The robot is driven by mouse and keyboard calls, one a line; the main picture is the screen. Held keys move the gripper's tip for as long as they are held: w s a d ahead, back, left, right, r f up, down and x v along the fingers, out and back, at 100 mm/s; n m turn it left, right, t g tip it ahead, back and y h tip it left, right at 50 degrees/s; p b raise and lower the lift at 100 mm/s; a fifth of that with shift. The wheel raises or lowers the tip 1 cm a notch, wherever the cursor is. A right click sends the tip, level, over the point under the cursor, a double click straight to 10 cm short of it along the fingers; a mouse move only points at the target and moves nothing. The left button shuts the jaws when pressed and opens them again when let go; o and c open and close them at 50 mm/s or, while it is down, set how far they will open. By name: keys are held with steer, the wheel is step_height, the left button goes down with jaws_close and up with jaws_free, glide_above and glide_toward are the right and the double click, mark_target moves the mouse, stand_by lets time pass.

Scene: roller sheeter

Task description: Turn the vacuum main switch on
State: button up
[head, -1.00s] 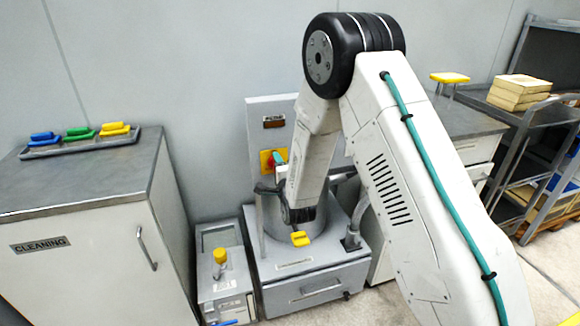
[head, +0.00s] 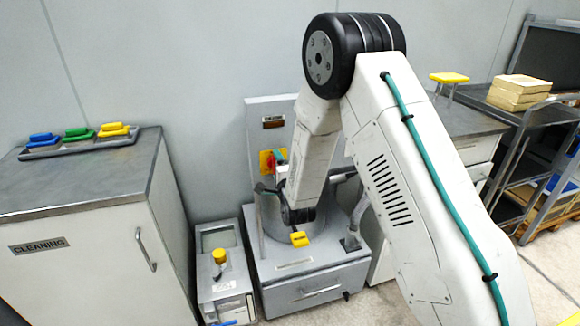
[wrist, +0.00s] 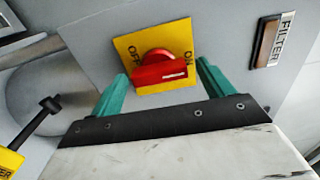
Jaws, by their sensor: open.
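The vacuum main switch is a red rotary knob (wrist: 160,72) on a yellow plate (wrist: 128,46) marked OFF at left and ON at right in the wrist view. A white mark shows on the right part of the knob's bar. My gripper (wrist: 159,75) is open, with one teal finger on each side of the knob. I cannot tell whether either finger touches it. In the head view the yellow plate (head: 265,163) shows on the grey back panel, beside my arm, which hides most of the gripper.
A FILTER indicator (wrist: 268,42) sits right of the switch. A yellow-handled lever (wrist: 10,163) is at lower left in the wrist view. The grey machine (head: 312,272) stands between a small unit with a yellow knob (head: 219,256) and drawers. A cleaning cabinet (head: 95,250) stands left.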

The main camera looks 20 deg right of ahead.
steer(key=s, duration=0.7)
steer(key=shift+s, duration=0.3)
